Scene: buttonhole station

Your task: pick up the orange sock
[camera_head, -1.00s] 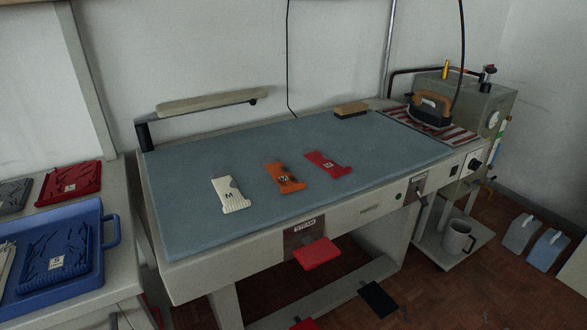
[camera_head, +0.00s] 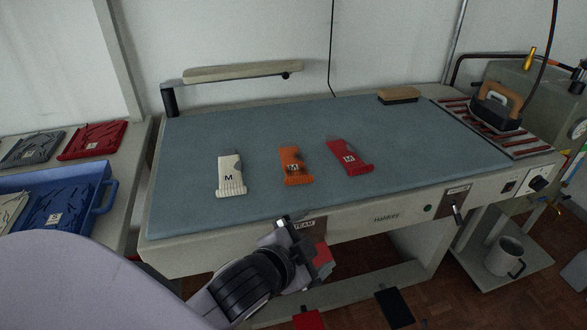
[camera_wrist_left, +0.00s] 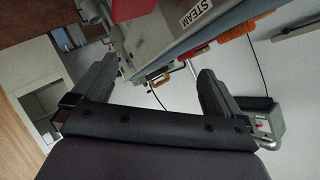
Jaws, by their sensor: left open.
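The orange sock (camera_head: 294,166) lies flat on the blue-grey pressing table (camera_head: 380,130), between a white sock (camera_head: 230,174) and a red sock (camera_head: 349,157). In the left wrist view an orange thing (camera_wrist_left: 236,26), likely this sock, shows at the table's edge. My left gripper (camera_head: 308,248) is at the table's front edge, below and in front of the orange sock and apart from it. The left wrist view shows its two fingers (camera_wrist_left: 150,85) spread with nothing between them. My right gripper is not in view.
An iron (camera_head: 496,106) rests on a striped pad at the right end. A brush (camera_head: 398,96) lies at the back edge, and a padded arm (camera_head: 240,72) stands at the back left. A blue tray (camera_head: 104,194) with socks stands at the left. Bare table surrounds the three socks.

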